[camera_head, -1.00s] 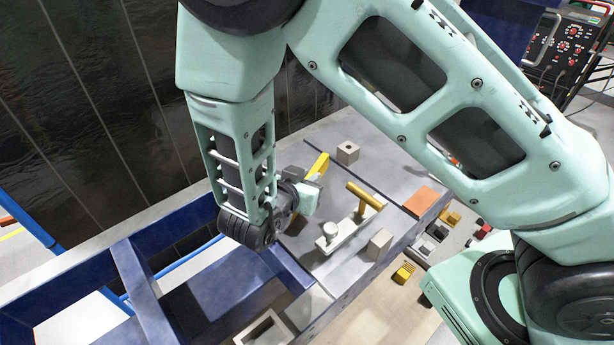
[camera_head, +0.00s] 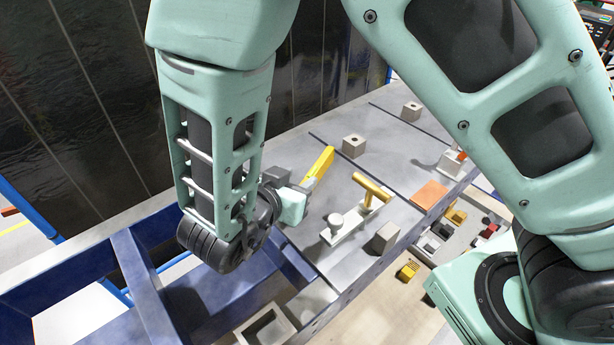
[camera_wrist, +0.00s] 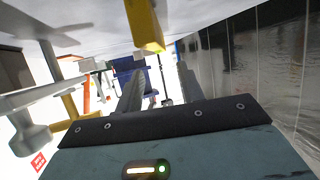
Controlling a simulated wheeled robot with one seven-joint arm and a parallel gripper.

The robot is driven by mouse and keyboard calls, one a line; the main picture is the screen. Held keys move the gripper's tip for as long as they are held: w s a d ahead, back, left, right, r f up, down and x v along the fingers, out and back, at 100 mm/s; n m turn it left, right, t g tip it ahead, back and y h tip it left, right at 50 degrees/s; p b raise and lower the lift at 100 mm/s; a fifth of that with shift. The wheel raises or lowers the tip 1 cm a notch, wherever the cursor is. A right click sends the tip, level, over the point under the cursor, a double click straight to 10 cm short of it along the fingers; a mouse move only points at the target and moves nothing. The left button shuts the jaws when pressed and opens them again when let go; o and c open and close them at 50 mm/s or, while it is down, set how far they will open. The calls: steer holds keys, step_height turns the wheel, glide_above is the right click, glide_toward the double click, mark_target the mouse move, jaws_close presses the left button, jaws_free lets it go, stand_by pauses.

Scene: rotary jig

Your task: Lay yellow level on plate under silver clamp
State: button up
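The yellow level (camera_head: 319,166) is a bar at the table's left side, just beyond my gripper (camera_head: 303,190) in the head view. In the wrist view its near end (camera_wrist: 150,30) hangs from the top of an upside-down picture. My gripper's two grey fingers (camera_wrist: 160,72) look spread with a gap between them, and the level's end shows just past their tips. Whether they touch it is unclear. The silver clamp (camera_head: 336,222), with a round knob and a yellow cross handle (camera_head: 371,187), sits on a pale plate (camera_head: 350,230) right of my gripper.
Grey blocks stand behind (camera_head: 353,146) and in front (camera_head: 386,237) of the clamp. An orange pad (camera_head: 429,194) lies to its right. A hollow square block (camera_head: 265,328) is at the front. A dark panelled wall (camera_head: 90,90) runs along the left. Bare table lies between level and clamp.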

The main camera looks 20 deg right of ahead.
steer(key=v, duration=0.4)
steer(key=shift+s+a+b, duration=0.1)
steer(key=shift+a+b, duration=0.1)
steer(key=shift+b, duration=0.2)
steer(key=shift+w+a+r+y, duration=0.15)
steer(key=shift+w+a+y, duration=0.05)
steer(key=shift+a+y, duration=0.1)
steer(key=w+a+r+n+y, duration=0.2)
steer(key=w+a+n+y, duration=0.2)
steer(key=a+y, duration=0.45)
steer(key=s+a+r+n+g+y, duration=0.2)
steer(key=s+a+n+g+y, duration=0.1)
steer(key=s+n+y, duration=0.25)
steer(key=s+d+r+n+g+h, duration=0.1)
steer(key=s+d+n+g+h, duration=0.2)
steer(key=s+d, duration=1)
steer(key=d+n+g, duration=0.1)
steer(key=n+g, duration=0.1)
steer(key=n, duration=0.3)
steer(key=shift+s+d+g+h, duration=0.2)
steer(key=shift+d+g+h, duration=0.15)
steer(key=shift+g+h, duration=0.05)
steer(key=shift+r, duration=0.1)
